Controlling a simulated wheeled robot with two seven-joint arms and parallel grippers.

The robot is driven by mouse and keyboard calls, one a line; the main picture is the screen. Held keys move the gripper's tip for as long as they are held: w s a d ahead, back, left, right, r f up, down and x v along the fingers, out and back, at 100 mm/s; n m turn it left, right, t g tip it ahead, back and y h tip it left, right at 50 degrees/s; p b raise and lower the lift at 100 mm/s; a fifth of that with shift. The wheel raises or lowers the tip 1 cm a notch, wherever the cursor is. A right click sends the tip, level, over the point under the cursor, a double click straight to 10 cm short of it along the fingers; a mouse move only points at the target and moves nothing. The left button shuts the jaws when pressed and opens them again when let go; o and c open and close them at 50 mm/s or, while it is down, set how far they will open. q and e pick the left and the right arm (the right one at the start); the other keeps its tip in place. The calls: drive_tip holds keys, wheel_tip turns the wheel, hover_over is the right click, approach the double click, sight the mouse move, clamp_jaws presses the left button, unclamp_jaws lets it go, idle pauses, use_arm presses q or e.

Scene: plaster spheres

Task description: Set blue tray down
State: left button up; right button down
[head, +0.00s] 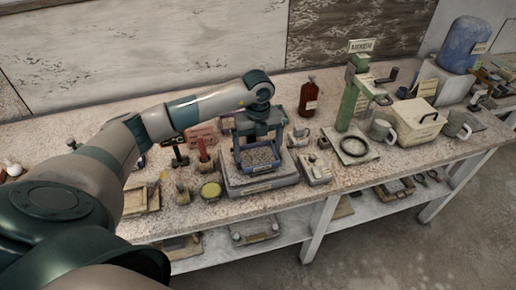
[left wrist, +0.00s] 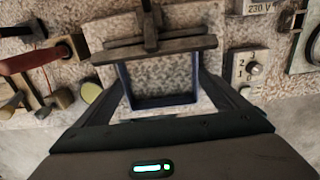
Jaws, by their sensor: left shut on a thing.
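The blue tray (head: 260,170) is a small dark-blue rimmed piece with upright blue sides, below my left gripper (head: 260,122). A speckled grey surface shows inside its rim. My left gripper is shut on the tray from above. The tray is over a grey boxy stand with a label (head: 262,187); I cannot tell whether it touches the stand or hangs just above. In the left wrist view the blue rim (left wrist: 165,102) shows in the middle, with a dark bar (left wrist: 155,47) across its far side. My right gripper is not in view.
A brown bottle (head: 309,98) stands behind to the right. A small switch box (head: 314,168) is close on the right, and a green stand (head: 350,100) is beyond it. Red-handled tools (head: 203,150) and a yellow-topped round tin (head: 211,191) are close on the left.

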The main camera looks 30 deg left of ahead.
sight(258, 158)
use_arm(q)
drive_tip(key=shift+f, duration=0.2)
drive_tip(key=o, duration=0.9)
drive_tip(key=shift+r, duration=0.2)
drive_tip(key=shift+r+b, duration=0.35)
drive_tip(key=shift+r, duration=0.15)
wheel_tip(258, 158, up, 11)
drive_tip(key=b, duration=0.4)
